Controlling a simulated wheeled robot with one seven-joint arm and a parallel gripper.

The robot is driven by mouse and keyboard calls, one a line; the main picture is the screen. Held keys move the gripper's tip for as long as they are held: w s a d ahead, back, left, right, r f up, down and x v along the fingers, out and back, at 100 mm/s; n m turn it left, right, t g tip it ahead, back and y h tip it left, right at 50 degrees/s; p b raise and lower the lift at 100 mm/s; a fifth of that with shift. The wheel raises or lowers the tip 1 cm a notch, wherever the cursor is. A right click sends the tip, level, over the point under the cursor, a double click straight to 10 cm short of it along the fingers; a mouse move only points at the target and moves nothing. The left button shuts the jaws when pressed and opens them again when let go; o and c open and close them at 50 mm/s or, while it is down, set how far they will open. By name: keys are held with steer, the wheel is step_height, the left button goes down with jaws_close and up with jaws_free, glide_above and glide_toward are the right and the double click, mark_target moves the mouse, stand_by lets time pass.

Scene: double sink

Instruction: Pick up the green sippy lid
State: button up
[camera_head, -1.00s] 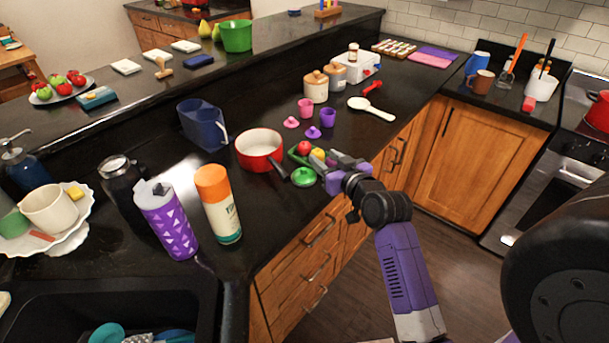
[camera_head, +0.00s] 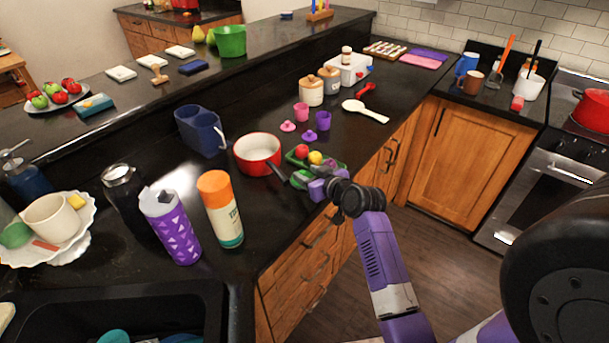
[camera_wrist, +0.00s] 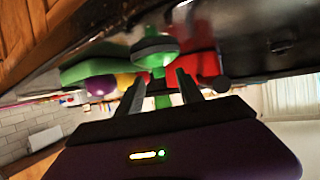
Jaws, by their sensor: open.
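The green sippy lid (camera_head: 298,182) lies on the black counter near its front edge, beside the red pan's handle. In the wrist view the lid (camera_wrist: 155,47) is a round green disc with a knob, straight ahead of the fingers. My gripper (camera_head: 305,177) reaches in from the right, close to the lid, and partly covers it in the head view. In the wrist view my gripper (camera_wrist: 156,88) is open, with the green knob lined up between its two fingers. I cannot tell whether the fingers touch it.
A red pan (camera_head: 258,152) stands just behind and left of the lid. A green tray (camera_head: 336,166) with a red and a yellow piece is close behind my gripper. Pink and purple cups and lids stand farther back. An orange-capped bottle (camera_head: 219,208) stands to the left.

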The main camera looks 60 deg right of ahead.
steer(key=shift+w+d+f, duration=0.35)
steer(key=shift+w, duration=0.2)
steer(key=shift+c, duration=0.2)
jaws_close()
steer(key=shift+r, duration=0.1)
